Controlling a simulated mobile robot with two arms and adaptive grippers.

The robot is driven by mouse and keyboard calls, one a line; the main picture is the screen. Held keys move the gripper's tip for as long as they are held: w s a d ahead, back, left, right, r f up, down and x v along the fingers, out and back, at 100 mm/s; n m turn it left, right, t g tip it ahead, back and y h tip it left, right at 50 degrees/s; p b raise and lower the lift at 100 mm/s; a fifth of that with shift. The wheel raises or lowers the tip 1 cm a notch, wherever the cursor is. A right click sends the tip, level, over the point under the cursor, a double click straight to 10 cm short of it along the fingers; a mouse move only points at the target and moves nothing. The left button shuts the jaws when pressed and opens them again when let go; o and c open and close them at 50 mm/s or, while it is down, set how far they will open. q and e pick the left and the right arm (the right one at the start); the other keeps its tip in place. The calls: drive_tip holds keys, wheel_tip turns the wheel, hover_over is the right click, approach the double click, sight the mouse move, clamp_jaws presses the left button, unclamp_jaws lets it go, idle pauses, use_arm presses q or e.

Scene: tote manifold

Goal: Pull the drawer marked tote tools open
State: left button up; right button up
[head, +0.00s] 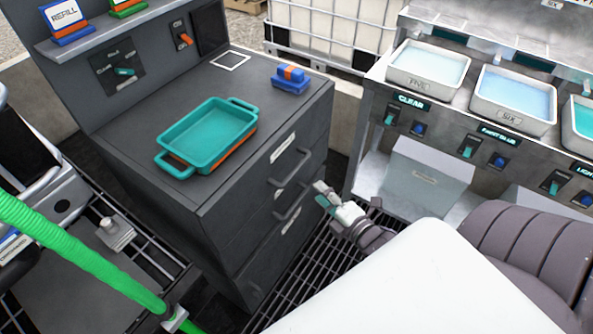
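A dark grey cabinet (230,225) stands in the middle with a stack of drawers on its right-hand face. An upper drawer handle (290,167) and a lower drawer handle (293,201) show as dark bars. Pale labels sit by them, too small to read, so I cannot tell which drawer is marked tote tools. The drawers look closed. My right gripper (322,195) is just to the right of the lower handle, with its fingers pointing toward the cabinet. Contact with the handle and the finger gap are unclear. My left gripper is not in view.
A bench with pale tubs (428,68) stands at the right. A green hose (85,262) crosses the lower left. Dark grating (300,262) lies before the drawers.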

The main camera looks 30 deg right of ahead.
sight(296, 168)
drive_tip(key=w, duration=0.4)
drive_tip(key=w+f, duration=0.1)
drive_tip(key=w, duration=0.3)
drive_tip(key=w+f, duration=0.1)
drive_tip(key=w, duration=0.3)
drive_tip(key=shift+d+f, duration=0.1)
drive_tip(key=shift+f, duration=0.1)
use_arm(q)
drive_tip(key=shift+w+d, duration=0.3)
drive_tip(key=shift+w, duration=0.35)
use_arm(e)
drive_tip(key=shift+w, duration=0.1)
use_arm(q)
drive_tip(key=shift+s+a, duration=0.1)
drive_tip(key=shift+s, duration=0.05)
use_arm(e)
clamp_jaws()
